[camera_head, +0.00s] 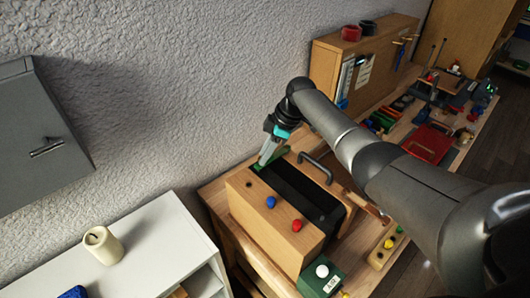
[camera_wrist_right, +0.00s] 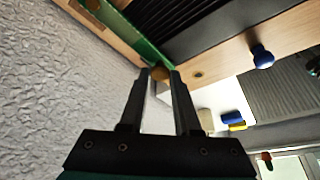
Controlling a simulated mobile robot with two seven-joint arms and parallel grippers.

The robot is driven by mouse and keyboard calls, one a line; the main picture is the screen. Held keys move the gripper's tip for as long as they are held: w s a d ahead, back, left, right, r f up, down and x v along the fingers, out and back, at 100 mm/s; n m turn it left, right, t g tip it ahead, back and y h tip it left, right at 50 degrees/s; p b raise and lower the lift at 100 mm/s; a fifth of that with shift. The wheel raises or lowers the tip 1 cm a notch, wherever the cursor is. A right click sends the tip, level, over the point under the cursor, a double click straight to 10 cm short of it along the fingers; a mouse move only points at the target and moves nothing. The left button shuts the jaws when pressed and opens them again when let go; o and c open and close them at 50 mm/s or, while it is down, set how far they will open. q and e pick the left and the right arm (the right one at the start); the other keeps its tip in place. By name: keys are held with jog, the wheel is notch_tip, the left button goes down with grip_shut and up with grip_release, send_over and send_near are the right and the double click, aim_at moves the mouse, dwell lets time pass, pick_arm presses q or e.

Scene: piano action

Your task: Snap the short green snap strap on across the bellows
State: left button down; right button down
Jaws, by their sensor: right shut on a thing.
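The wooden squeezebox-like instrument (camera_head: 262,222) stands on the bench, with black bellows (camera_head: 300,190) between its two wooden ends. The green snap strap (camera_head: 281,153) lies along the wall-side end of the bellows. In the wrist view the strap (camera_wrist_right: 146,47) runs from upper left to my fingertips. My right gripper (camera_head: 264,160) is shut at the strap's near end, by a round brass-coloured stud (camera_wrist_right: 160,72); its fingers also show in the wrist view (camera_wrist_right: 160,82). I cannot tell whether either strap end is snapped down. My left gripper is not in view.
A green box (camera_head: 320,278) stands close in front. The textured wall is close beside my right gripper. Tools crowd the far bench.

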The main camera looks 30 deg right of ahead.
jog(key=c, duration=0.6)
grip_release()
jog(key=shift+r, duration=0.1)
jog(key=v, duration=1.5)
